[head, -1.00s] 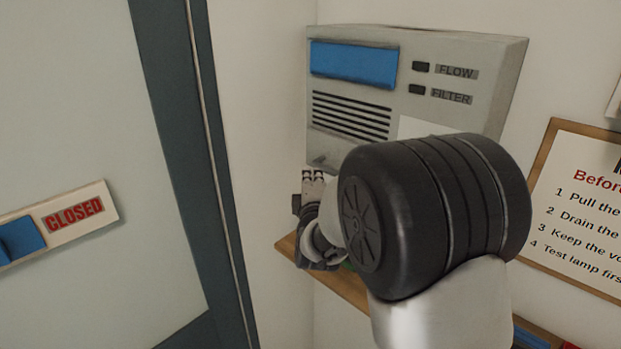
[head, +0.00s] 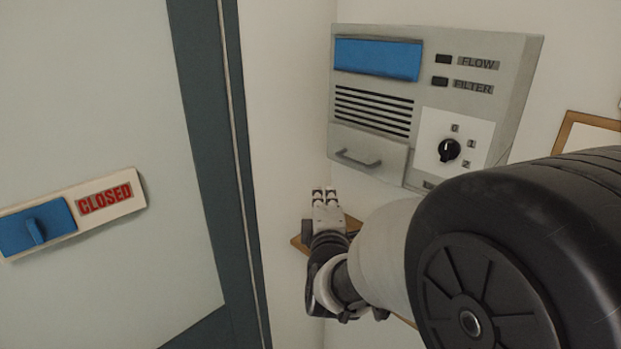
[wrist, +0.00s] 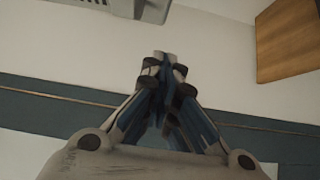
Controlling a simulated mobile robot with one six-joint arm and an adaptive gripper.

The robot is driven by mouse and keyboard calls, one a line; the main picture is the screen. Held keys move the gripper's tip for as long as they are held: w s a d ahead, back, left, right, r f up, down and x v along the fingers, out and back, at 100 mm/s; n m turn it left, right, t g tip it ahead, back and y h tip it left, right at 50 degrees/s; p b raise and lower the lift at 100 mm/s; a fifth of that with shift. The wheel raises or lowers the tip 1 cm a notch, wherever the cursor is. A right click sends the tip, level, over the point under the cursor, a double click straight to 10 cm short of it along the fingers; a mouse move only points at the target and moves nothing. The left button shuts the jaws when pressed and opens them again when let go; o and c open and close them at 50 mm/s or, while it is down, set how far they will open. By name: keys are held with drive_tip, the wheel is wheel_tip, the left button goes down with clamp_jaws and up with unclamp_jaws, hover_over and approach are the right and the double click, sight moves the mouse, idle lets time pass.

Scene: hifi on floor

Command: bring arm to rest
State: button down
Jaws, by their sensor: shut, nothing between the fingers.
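My gripper (head: 324,196) is in the middle of the head view, pointing up, below the grey wall unit and in front of a wooden shelf. It is shut and empty. In the wrist view my gripper (wrist: 166,62) shows its fingertips together, with nothing between them. My arm's large dark joint fills the lower right of the head view and hides part of the shelf and wall behind it.
A grey wall unit (head: 487,62) has a blue display, a drawer with a handle and a black dial (head: 449,150). A wooden shelf (head: 299,243) is below it. At left is a door with a blue latch (head: 36,228) and a CLOSED sign (head: 105,198).

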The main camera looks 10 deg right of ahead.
drive_tip(key=s+f+m+g+b, duration=0.4)
drive_tip(key=s+f, duration=0.4)
drive_tip(key=s, duration=0.3)
drive_tip(key=s+d+f+m+g+y+b, duration=0.1)
drive_tip(key=s+f+m+g+b, duration=0.3)
drive_tip(key=s, duration=0.7)
drive_tip(key=s+f+m+g+y+b, duration=0.1)
drive_tip(key=s+f+m+g+b, duration=0.4)
drive_tip(key=s+f+m+b, duration=0.3)
drive_tip(key=s+f+b, duration=0.1)
drive_tip(key=s+f, duration=0.3)
drive_tip(key=shift+d+f, duration=0.15)
drive_tip(key=shift+f, duration=0.1)
drive_tip(key=c, duration=2.4)
unclamp_jaws()
